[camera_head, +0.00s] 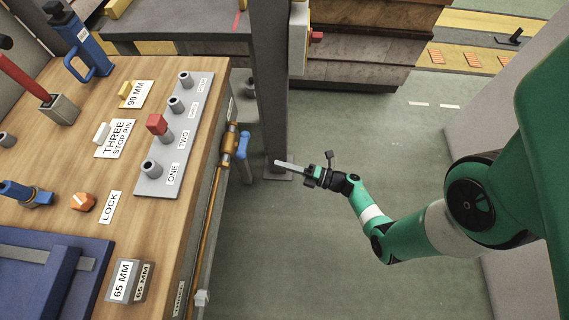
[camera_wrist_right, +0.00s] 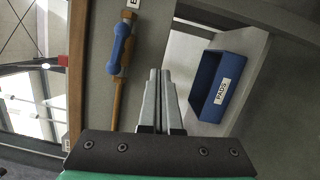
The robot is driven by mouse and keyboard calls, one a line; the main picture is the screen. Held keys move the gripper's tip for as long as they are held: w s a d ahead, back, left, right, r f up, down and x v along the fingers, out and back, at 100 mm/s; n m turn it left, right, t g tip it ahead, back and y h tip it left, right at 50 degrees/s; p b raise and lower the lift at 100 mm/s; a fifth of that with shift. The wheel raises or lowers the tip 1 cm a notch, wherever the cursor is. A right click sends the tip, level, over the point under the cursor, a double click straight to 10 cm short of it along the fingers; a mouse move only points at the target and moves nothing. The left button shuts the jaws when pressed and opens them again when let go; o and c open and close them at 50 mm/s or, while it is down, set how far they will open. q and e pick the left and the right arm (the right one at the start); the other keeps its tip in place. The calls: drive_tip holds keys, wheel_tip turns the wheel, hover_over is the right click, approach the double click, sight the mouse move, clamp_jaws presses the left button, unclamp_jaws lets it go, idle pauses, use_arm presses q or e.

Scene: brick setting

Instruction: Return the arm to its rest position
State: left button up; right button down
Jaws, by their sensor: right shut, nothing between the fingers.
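My right arm (camera_head: 412,236), green with black and white bands, comes in from the right in the head view. Its gripper (camera_head: 278,163) is out over the floor, to the right of the workbench and in front of the dark grey post. In the right wrist view the two grey fingers (camera_wrist_right: 161,72) lie close together, shut with nothing between them. The gripper touches nothing that I can see. My left gripper is in neither view.
A grey post (camera_head: 270,90) stands behind the gripper. A blue bin (camera_wrist_right: 206,105) shows in the wrist view. Floor is clear.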

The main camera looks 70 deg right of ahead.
drive_tip(key=shift+s, duration=0.3)
idle(0.4)
